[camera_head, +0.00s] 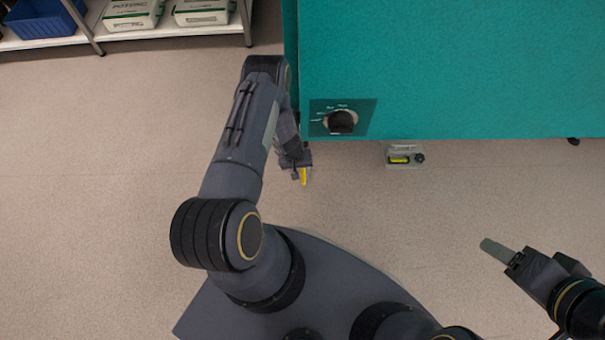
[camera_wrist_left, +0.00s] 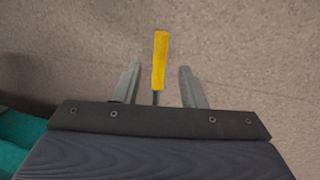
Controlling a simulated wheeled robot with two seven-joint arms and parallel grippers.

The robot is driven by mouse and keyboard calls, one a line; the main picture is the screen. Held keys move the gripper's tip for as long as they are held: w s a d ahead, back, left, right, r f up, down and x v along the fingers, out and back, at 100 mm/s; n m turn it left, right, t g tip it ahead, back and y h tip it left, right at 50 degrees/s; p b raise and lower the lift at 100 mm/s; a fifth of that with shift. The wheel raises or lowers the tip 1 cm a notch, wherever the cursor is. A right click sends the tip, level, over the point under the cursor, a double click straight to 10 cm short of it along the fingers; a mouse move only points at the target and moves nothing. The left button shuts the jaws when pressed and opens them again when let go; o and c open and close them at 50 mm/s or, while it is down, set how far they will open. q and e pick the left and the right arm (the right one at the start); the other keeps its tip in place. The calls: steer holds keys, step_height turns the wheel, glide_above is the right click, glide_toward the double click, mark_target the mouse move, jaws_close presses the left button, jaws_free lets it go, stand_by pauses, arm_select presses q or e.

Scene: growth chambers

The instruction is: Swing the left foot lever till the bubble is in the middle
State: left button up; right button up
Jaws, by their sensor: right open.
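The left foot lever has a yellow handle (camera_head: 303,176) low at the left front corner of the teal chamber. In the left wrist view the yellow handle (camera_wrist_left: 160,60) stands between the two grey fingers of my left gripper (camera_wrist_left: 160,82), with a gap on each side. My left gripper (camera_head: 299,172) is open around the lever. The spirit level (camera_head: 399,160) has a yellow-green vial and sits at the chamber's bottom front edge; its bubble is too small to place. My right gripper (camera_head: 497,250) is open and empty over the floor at right.
The teal chamber (camera_head: 460,65) fills the upper right, with a dark dial panel (camera_head: 318,124) at its lower left. A shelf (camera_head: 120,35) at the upper left holds a blue bin (camera_head: 40,20) and white boxes. The floor (camera_head: 110,210) between is clear.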

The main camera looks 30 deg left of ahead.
mark_target(303, 175)
arm_select(q)
steer(key=shift+w+d+f+b, duration=0.15)
steer(key=shift+f+b, duration=0.1)
steer(key=shift+f, duration=0.55)
steer(key=shift+d+f+b, duration=0.1)
steer(key=shift+f+b, duration=0.15)
steer(key=shift+f, duration=0.55)
steer(key=shift+c, duration=0.3)
jaws_close()
